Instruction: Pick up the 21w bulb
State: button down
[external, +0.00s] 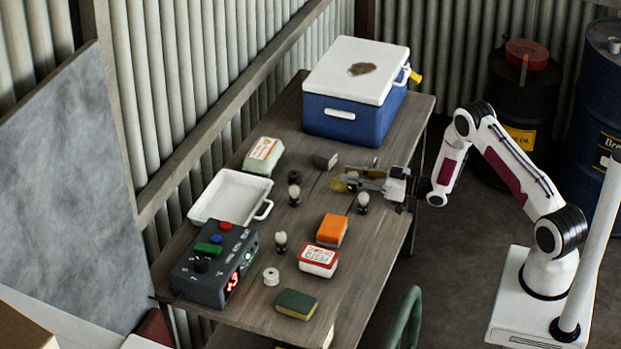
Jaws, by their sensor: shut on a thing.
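My gripper (345,182) reaches in from the right, low over the table. It is shut on a small bulb (352,176), which is mostly hidden by the fingers. Other small bulbs with pale tops and dark bases stand upright nearby: one (363,203) just in front of my gripper, one (294,195) to its left, and one (281,242) further front left. The markings on the bulbs are too small to read, so I cannot tell which is the 21w one.
A blue cooler (345,122) stands at the back of the table (373,255). A white tray (198,203), a control box (213,265), an orange sponge (332,229), a red-white tub (318,262) and a green sponge (296,304) lie around. The right front is clear.

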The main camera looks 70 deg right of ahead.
aim_at(353, 171)
jog(key=shift+r, duration=4.75)
